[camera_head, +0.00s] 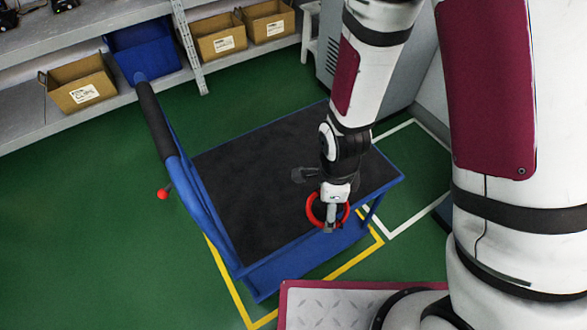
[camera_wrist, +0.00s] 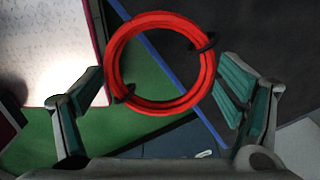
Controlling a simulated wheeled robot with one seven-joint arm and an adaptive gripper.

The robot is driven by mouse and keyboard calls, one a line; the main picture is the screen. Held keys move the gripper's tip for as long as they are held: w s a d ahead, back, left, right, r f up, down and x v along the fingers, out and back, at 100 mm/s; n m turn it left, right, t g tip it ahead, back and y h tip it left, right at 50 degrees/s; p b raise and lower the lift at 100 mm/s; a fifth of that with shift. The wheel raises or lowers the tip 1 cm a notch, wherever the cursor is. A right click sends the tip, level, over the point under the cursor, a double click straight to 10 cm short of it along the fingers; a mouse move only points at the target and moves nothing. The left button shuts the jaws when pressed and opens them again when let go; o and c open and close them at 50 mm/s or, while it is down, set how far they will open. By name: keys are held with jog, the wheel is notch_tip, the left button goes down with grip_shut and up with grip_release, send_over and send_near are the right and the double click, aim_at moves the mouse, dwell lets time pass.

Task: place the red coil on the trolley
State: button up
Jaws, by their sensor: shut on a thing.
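The red coil (camera_wrist: 112,62) is a round ring with black ties in the wrist view, held between the two fingers of my gripper (camera_wrist: 165,100). In the head view the coil (camera_head: 310,208) hangs around the end of my gripper (camera_head: 332,218), partly hidden by it. The trolley (camera_head: 250,165) has a dark deck, a blue frame and a push handle at left. Coil and gripper appear over the deck's near right edge; in the wrist view the coil overlaps the trolley's blue edge (camera_wrist: 183,75). The gap between coil and deck cannot be told.
The deck is otherwise bare. Shelves (camera_head: 100,40) at the back hold cardboard bins (camera_head: 80,85) and a blue bin (camera_head: 145,50). A grey cabinet (camera_head: 385,75) stands behind the trolley. Yellow (camera_head: 235,295) and white lines mark the green floor, which is open at left.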

jog(key=b, duration=0.2)
send_over(284, 182)
jog(key=shift+f, duration=2.45)
jog(key=shift+f+b, duration=0.15)
jog(key=shift+b, duration=0.2)
jog(key=o, duration=1)
jog(key=shift+o, duration=0.2)
notch_tip(284, 182, up, 12)
jog(key=p, duration=0.2)
